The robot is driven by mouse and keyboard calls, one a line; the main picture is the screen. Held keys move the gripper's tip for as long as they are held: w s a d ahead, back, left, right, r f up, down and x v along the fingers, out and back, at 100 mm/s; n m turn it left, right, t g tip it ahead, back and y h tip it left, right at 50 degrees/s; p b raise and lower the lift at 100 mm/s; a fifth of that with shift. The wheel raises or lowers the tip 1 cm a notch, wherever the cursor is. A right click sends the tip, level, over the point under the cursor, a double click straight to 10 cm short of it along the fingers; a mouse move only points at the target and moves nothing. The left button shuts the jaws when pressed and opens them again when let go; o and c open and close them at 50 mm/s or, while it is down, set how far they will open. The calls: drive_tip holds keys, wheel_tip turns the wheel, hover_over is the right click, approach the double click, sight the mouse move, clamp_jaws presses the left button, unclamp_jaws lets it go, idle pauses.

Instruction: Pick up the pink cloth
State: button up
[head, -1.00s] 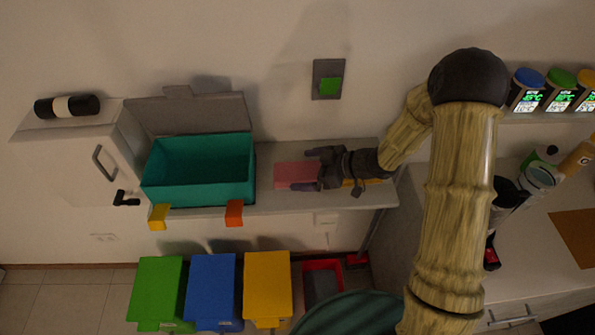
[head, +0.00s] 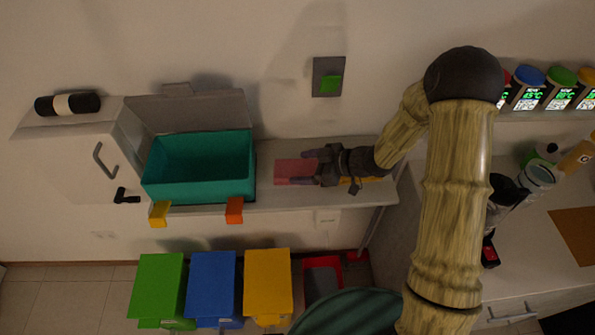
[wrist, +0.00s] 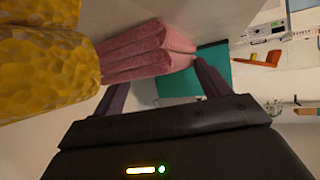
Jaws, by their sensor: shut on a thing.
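The pink cloth (head: 290,170) is a folded, layered piece on the pale shelf (head: 285,197), right of the teal box. In the wrist view the cloth (wrist: 148,48) shows as a stack of soft pink folds between my two fingers. My gripper (head: 305,168) reaches in from the right, one finger on each side of the cloth, and is shut on it. The gripper also shows in the wrist view (wrist: 160,80). In the head view the cloth looks level with the shelf; I cannot tell if any gap lies under it.
A yellow textured thing (wrist: 45,65) lies close beside the cloth, partly under my gripper in the head view (head: 365,180). The open teal box (head: 200,185) stands left of the cloth. Several coloured bins (head: 160,285) stand on the floor below.

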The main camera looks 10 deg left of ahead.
sight(305, 169)
idle(0.3)
drive_tip(key=shift+r, duration=0.3)
drive_tip(key=shift+c, duration=1.4)
wheel_tip(305, 169, up, 9)
drive_tip(key=shift+r+b, duration=0.2)
drive_tip(key=shift+b, duration=0.15)
drive_tip(key=shift+c, duration=0.9)
